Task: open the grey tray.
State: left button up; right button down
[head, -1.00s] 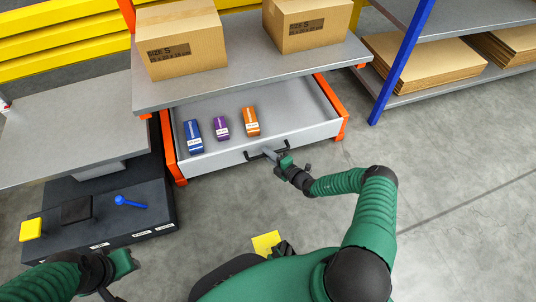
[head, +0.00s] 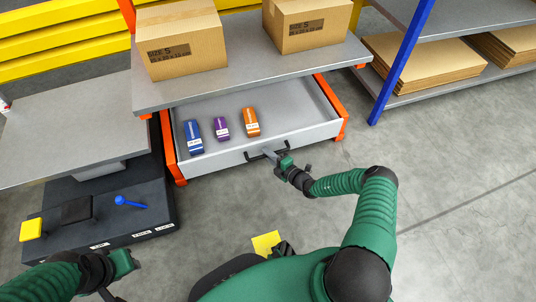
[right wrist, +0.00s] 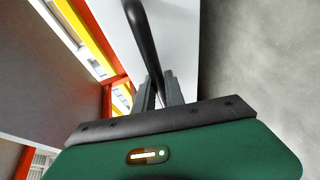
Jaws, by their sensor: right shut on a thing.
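The grey tray (head: 290,140) is a wide drawer between orange side rails under a grey shelf, and it stands pulled out towards me. A blue, a purple and an orange box lie in its left half. Its black bar handle (head: 254,156) is on the front face; it also shows in the right wrist view (right wrist: 143,38). My right gripper (head: 272,154) is shut on the handle; its fingers (right wrist: 159,92) are around the bar in the right wrist view. My left gripper (head: 124,264) is at the lower left, away from the tray, and its fingers are too unclear to judge.
Two cardboard boxes (head: 180,45) stand on the shelf (head: 245,70) above the tray. A dark low platform (head: 110,215) with a blue tool (head: 130,202) and a yellow block (head: 31,229) is at the left. The floor to the right is clear.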

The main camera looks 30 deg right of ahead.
jog(key=s+a+p, duration=0.4)
jog(key=s, duration=1.3)
jog(key=s+a+p, duration=0.4)
jog(key=s, duration=1.2)
jog(key=shift+s+a+f, duration=0.15)
jog(key=shift+s, duration=0.25)
jog(key=c, duration=1.4)
grip_release()
